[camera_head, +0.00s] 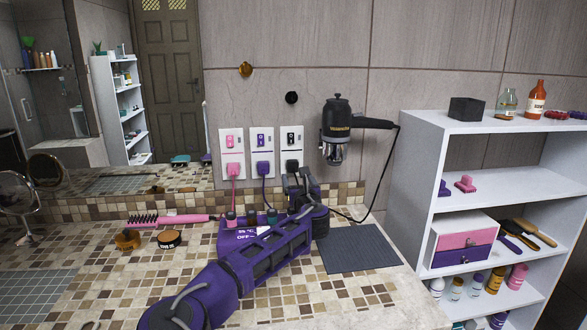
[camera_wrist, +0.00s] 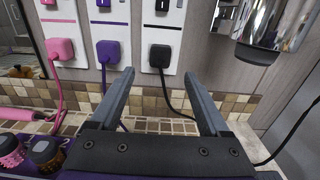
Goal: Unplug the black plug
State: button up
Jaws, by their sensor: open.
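The black plug (camera_wrist: 160,56) sits in the rightmost of three white wall outlets, its black cord hanging down. In the head view the black plug (camera_head: 292,166) is partly hidden behind my gripper (camera_head: 297,178). In the wrist view my gripper (camera_wrist: 161,88) is open and empty. Its two grey fingers point toward the wall, with the black plug beyond them and between their lines. The fingers look apart from the plug. A pink plug (camera_wrist: 60,48) and a purple plug (camera_wrist: 108,52) fill the other two outlets.
A black hair dryer (camera_head: 337,122) hangs on the wall right of the outlets. A purple box (camera_head: 240,236) and a pink brush (camera_head: 172,219) lie on the tiled counter. A dark mat (camera_head: 358,249) is at right, beside a white shelf (camera_head: 413,200).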

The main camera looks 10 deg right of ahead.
aim_at(293, 168)
jog(key=shift+f, duration=0.1)
dwell(0.3)
jog(key=w, duration=0.7)
jog(key=shift+w+d+f, duration=0.1)
jog(key=shift+w, duration=0.9)
jog(key=shift+b, duration=0.65)
dwell(0.4)
grip_shut()
dwell(0.5)
jog(key=shift+s, duration=0.15)
